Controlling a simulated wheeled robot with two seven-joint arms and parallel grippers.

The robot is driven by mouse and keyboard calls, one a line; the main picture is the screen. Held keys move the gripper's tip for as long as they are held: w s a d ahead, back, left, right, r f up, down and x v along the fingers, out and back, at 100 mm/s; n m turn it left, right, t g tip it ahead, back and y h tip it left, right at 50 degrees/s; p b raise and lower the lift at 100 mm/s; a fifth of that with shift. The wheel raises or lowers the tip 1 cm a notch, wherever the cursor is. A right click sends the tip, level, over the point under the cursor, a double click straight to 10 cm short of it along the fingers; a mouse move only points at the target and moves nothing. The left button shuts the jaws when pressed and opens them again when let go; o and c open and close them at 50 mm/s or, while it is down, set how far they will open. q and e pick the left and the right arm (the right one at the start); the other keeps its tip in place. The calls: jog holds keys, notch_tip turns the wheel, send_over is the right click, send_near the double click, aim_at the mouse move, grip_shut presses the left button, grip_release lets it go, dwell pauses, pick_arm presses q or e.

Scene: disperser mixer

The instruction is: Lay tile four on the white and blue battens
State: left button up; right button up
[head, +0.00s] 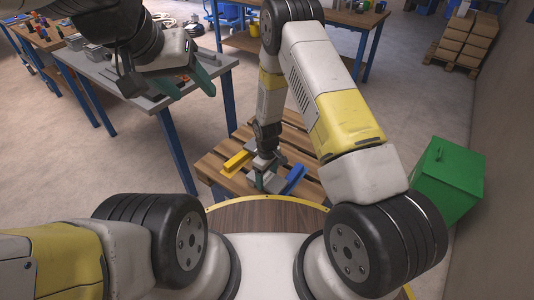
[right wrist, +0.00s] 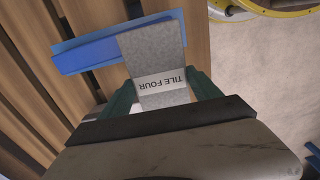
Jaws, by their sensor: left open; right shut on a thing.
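Tile four, a grey slab with a white "TILE FOUR" label, shows in the right wrist view (right wrist: 157,55). My right gripper (right wrist: 165,90) is shut on it, with one green finger on each side. The tile's far end overlaps the blue batten (right wrist: 80,52) in that view; I cannot tell whether they touch. In the head view the blue batten (head: 294,178) lies on the pallet, right of my right gripper (head: 262,180). My left gripper (head: 184,84) is open and empty, raised at the upper left.
A yellow batten (head: 236,160) lies on the slatted wooden pallet (head: 215,158), left of my right gripper. A grey-topped table (head: 135,85) stands at the left. A green bin (head: 438,178) stands at the right. Open floor lies between pallet and bin.

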jog(key=shift+f, duration=0.2)
jog(key=o, duration=2)
jog(key=shift+r, duration=0.1)
